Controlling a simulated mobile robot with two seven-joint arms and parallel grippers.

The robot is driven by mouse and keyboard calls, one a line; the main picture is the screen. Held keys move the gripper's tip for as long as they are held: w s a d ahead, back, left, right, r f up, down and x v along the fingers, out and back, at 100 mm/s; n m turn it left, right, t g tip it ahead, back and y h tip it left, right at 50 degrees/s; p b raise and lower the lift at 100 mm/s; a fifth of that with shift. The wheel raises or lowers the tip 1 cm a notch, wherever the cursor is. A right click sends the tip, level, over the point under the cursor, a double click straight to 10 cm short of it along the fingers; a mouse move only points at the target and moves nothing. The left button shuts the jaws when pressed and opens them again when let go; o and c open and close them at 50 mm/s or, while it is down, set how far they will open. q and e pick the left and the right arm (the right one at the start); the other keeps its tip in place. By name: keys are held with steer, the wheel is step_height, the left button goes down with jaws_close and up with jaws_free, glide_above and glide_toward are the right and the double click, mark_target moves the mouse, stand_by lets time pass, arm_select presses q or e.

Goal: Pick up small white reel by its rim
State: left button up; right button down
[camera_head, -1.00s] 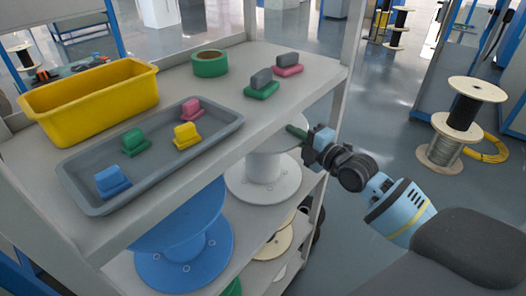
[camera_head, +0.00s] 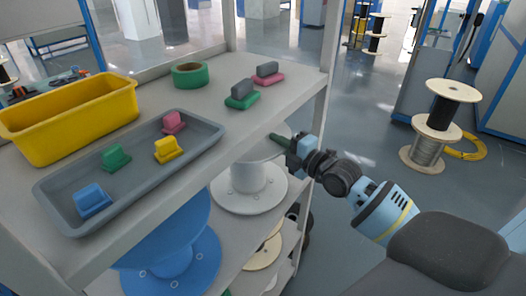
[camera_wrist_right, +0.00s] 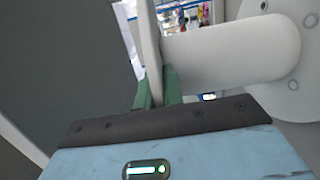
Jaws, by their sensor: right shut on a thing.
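The small white reel (camera_head: 248,190) stands on the shelf below the top shelf, beside a big blue reel. Its upper flange is partly hidden by the top shelf's edge and my gripper. My right gripper (camera_head: 281,141) reaches in from the right at the height of the upper flange. In the right wrist view, the green fingers (camera_wrist_right: 158,88) are shut on the rim of the reel's flange (camera_wrist_right: 148,40), one on each side. The reel's core and other flange (camera_wrist_right: 285,45) extend to the right there. My left gripper is not in view.
The top shelf holds a grey tray (camera_head: 50,190) with coloured blocks, a yellow bin (camera_head: 80,125), green tape (camera_head: 190,76) and two more blocks. A blue reel (camera_head: 185,265) stands left of the white one. A shelf post (camera_head: 322,105) is close to my right gripper.

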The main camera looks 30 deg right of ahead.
steer(key=shift+r, duration=2)
steer(key=shift+s+a+f, duration=0.1)
steer(key=shift+s, duration=0.2)
steer(key=s+a, duration=0.2)
steer(key=s, duration=0.5)
steer(key=s+a+r, duration=0.1)
steer(key=s+a, duration=0.1)
steer(key=s, duration=0.6)
steer(key=shift+r, duration=0.25)
